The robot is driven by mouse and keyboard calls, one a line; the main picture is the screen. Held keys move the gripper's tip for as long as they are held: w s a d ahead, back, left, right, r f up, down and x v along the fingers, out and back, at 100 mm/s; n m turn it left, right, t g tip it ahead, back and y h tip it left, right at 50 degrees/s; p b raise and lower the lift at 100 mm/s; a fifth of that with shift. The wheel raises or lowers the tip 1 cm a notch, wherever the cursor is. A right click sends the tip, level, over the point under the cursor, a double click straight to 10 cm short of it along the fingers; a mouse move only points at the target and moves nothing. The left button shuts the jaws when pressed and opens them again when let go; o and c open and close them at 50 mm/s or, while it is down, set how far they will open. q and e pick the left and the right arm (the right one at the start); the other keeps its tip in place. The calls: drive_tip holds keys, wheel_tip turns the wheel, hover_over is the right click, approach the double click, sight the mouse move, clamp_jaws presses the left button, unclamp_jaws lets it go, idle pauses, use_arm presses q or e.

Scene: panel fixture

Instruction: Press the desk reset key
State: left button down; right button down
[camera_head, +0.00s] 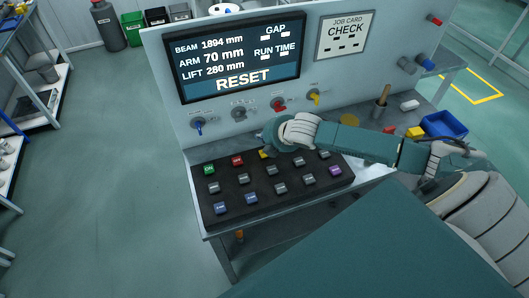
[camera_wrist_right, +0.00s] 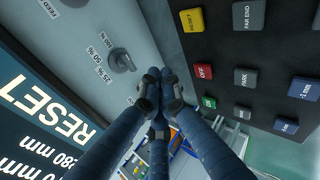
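The desk reset key is a yellow square key on the black key panel (camera_head: 232,189), in its back row. In the head view the yellow key (camera_head: 264,154) is partly hidden by my right gripper (camera_head: 266,138). In the right wrist view the yellow key (camera_wrist_right: 191,20), marked RESET, is at the top, up and to the right of the fingertips. My right gripper's fingers (camera_wrist_right: 160,92) are drawn together with nothing between them. They are apart from the key in that view. My left gripper is not in view.
The upright panel behind carries a screen (camera_head: 237,62) reading RESET and a row of knobs, including a grey one (camera_head: 239,114). Red (camera_head: 237,160) and green (camera_head: 209,169) keys sit left of the yellow key. A blue bin (camera_head: 444,125) stands at right.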

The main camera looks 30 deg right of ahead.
drive_tip(key=shift+w+d+r, duration=0.3)
drive_tip(key=shift+d, duration=0.3)
drive_tip(key=shift+w+d+r, duration=0.25)
drive_tip(key=shift+w+d, duration=0.05)
drive_tip(key=shift+d, duration=0.25)
wheel_tip(320, 180, down, 7)
drive_tip(key=b, duration=0.8)
drive_tip(key=shift+f, duration=0.9)
drive_tip(key=shift+f, duration=0.1)
drive_tip(key=shift+f, duration=0.35)
